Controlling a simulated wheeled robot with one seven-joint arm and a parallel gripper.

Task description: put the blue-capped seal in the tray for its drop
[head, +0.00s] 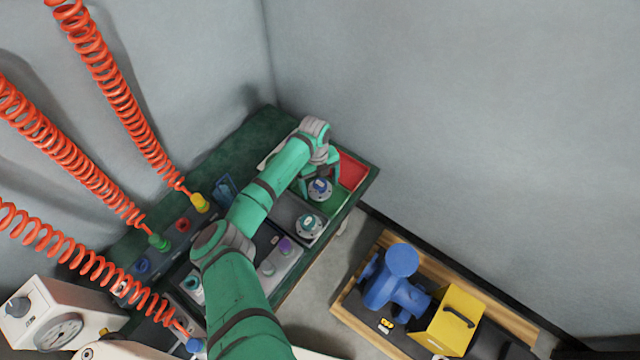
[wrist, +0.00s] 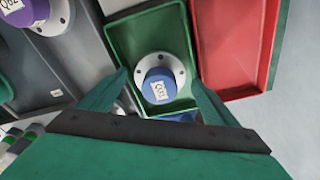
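The blue-capped seal (head: 320,187) has a round pale metal flange and a white label on its cap. It sits inside the green tray (wrist: 118,38), and the wrist view shows the seal (wrist: 158,88) from above. My gripper (wrist: 158,78) is open, with one finger on each side of the seal. Gaps show between both fingers and the seal, and nothing is held. In the head view my gripper (head: 320,172) is over the green tray.
A red tray (wrist: 238,45) adjoins the green one on the right. Another capped seal (head: 309,226) stands just in front, and a purple-capped one (wrist: 28,10) is at left. Orange coiled hoses (head: 120,90) hang at left. A blue valve (head: 398,280) stands on a wooden-edged bench.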

